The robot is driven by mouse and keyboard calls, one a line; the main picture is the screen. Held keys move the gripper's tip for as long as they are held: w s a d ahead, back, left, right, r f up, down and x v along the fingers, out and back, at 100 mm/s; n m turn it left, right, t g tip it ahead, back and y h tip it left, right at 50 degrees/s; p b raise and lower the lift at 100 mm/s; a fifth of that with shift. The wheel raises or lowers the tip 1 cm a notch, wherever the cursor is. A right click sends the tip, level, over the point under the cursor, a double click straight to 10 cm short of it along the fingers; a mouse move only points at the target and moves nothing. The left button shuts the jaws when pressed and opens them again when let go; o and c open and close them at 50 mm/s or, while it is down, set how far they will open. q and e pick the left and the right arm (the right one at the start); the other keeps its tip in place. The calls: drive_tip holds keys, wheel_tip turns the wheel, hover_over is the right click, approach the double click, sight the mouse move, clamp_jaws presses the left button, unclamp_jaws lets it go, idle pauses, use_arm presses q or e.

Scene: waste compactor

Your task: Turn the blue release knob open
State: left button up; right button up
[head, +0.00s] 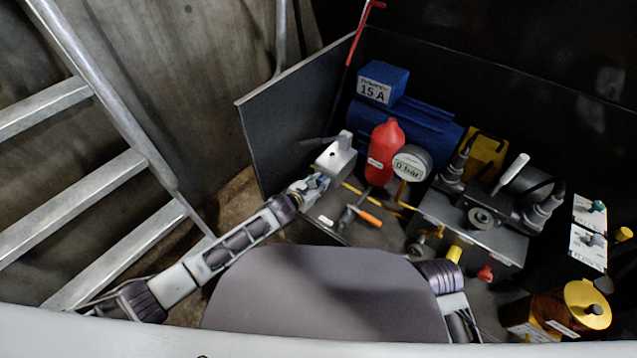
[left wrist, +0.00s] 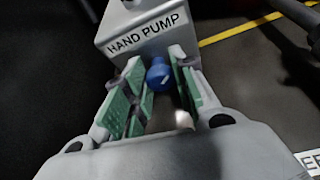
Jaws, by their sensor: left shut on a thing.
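The blue release knob (left wrist: 159,75) is a small round knob at the near lower face of a grey block labelled HAND PUMP (left wrist: 150,36) in the left wrist view. The block (head: 337,157) also shows in the head view, but the knob is hidden there by my gripper. My left gripper (head: 316,183) is at the block's near side. In the left wrist view its green-padded fingers (left wrist: 157,84) stand on either side of the knob, shut on it. My right gripper is not in view.
An orange-handled tool (head: 368,217) lies in front. A dark panel (head: 295,125) rises behind left. A metal ladder (head: 115,110) leans at the left.

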use_arm(q)
drive_tip(key=shift+s+f+m+y, duration=0.1)
drive_tip(key=shift+m+y, duration=0.2)
drive_tip(key=shift+m, duration=0.1)
idle(0.4)
drive_tip(key=o, duration=1)
drive_tip(key=shift+s+a, duration=0.1)
drive_tip(key=shift+v, duration=5.9)
drive_tip(key=shift+f, duration=0.1)
